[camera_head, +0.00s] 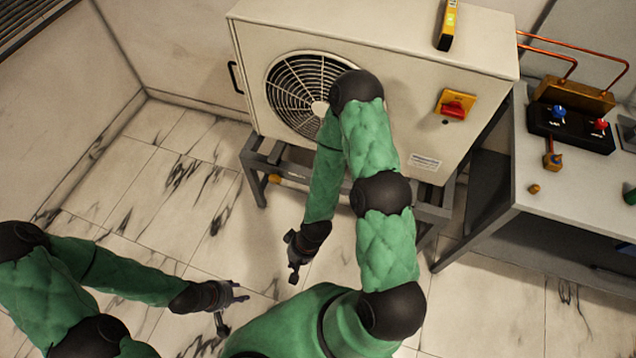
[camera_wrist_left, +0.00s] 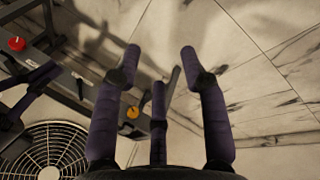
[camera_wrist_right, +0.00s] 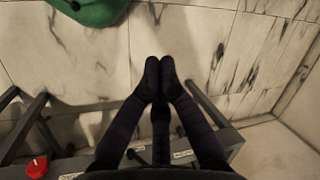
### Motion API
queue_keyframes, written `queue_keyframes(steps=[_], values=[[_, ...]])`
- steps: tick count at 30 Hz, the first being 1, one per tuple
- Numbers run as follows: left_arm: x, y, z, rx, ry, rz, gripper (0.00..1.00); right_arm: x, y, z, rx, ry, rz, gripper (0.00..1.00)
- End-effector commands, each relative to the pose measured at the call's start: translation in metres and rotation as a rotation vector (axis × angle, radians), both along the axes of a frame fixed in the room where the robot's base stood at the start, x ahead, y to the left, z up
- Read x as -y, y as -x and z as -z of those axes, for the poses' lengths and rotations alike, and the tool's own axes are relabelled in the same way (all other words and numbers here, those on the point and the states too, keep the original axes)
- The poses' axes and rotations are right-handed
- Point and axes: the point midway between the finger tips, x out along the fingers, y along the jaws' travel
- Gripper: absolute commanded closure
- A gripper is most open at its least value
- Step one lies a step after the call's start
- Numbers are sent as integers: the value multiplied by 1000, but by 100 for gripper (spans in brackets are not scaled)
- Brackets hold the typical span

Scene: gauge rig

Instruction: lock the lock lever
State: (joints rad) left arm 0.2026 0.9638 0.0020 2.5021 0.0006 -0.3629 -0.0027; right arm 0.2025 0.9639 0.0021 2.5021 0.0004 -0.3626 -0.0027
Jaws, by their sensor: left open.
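No part is plainly marked as the lock lever. A small yellow-orange knob (camera_head: 273,178) sits on the left of the dark stand under the white fan unit. It also shows in the left wrist view (camera_wrist_left: 133,112), beyond my fingers, with a dark bar close by. A red rotary handle on a yellow plate (camera_head: 453,105) is on the unit's front. My left gripper (camera_head: 233,308) is open and empty over the floor, left of and nearer than the stand. My right gripper (camera_head: 294,264) has its fingertips together with nothing between them, in front of the stand and apart from it.
The white fan unit (camera_head: 390,60) stands on the dark stand (camera_head: 256,185). A yellow device (camera_head: 447,25) lies on its top. A bench (camera_head: 555,205) at the right carries blue and red valves (camera_head: 600,124) and copper pipes. The marble floor (camera_head: 180,180) at the left is clear.

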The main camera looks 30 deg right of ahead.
Motion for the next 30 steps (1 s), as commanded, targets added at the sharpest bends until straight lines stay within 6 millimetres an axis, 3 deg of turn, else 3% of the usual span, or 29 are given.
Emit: queue_keyframes(steps=[1, 3, 5, 10, 14, 17, 24, 30], values=[[0, 0, 0, -1, 0, 0, 35, 0, -1, 0, 0, -1, -3, 100], [0, 1, -2, -2, 0, 1, 24, 0, -9, 2, 6, -5, -17, 100], [0, 1, -4, -2, 0, 1, 24, -1, -20, 5, 15, -12, -43, 100], [0, 1, -13, -2, 0, 1, 24, 5, -77, 17, 46, -21, -189, 100], [0, 1, -22, -2, 0, 1, 24, 24, -129, 25, 65, 12, -340, 100], [0, 1, -28, -2, 0, 1, 24, 49, -169, 28, 72, 67, -451, 100], [0, 1, -40, -2, 0, 1, 24, 129, -253, 18, 38, 270, -660, 100], [0, 1, -46, -2, 0, 1, 24, 181, -291, 1, -9, 406, -733, 100]])
